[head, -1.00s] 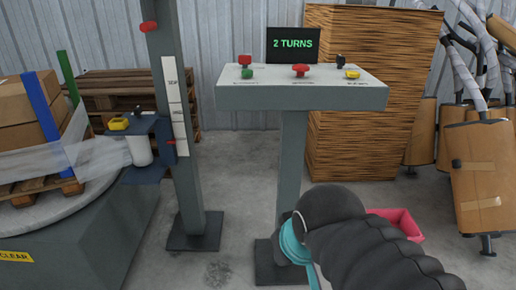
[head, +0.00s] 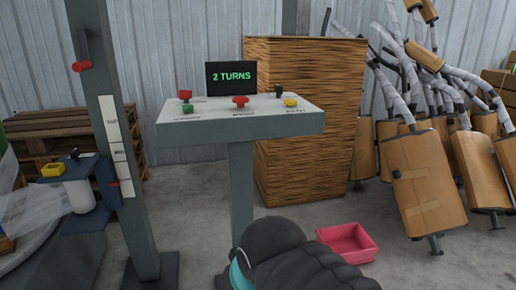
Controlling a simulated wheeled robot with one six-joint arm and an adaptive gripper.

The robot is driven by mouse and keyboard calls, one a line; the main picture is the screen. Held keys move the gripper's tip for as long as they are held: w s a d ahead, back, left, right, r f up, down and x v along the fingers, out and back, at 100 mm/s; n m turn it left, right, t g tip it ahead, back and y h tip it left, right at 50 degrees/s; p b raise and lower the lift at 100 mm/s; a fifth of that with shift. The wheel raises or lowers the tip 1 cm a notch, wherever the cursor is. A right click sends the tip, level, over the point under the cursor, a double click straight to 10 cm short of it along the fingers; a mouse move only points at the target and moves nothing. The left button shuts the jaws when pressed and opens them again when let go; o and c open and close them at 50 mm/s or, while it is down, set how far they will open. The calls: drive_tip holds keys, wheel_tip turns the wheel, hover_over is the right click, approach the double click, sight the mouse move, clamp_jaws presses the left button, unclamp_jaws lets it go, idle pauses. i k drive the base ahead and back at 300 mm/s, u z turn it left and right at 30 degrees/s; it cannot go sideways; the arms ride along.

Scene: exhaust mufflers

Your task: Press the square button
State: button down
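The grey control panel (head: 205,131) stands on a post in the middle left of the head view. Its top carries a red raised control (head: 185,94), a green button (head: 188,107), a red mushroom-shaped button (head: 240,101), a black knob (head: 279,90) and a yellow button (head: 290,103). The button shapes are too small to tell surely which is square. The labels are unreadable. My arm, in a black ribbed sleeve with a teal band, shows at the bottom centre, below and in front of the panel. My gripper's fingers are not visible.
A screen (head: 231,78) reading "2 TURNS" stands behind the panel. A wooden stack (head: 310,125), a pink bin (head: 347,243) and wrapped mufflers (head: 428,185) are at right.

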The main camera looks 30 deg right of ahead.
sight(288, 102)
drive_tip(key=u, duration=1.2)
drive_tip(key=k, duration=0.8)
drive_tip(key=z, duration=1.2)
drive_tip(key=i, duration=0.5)
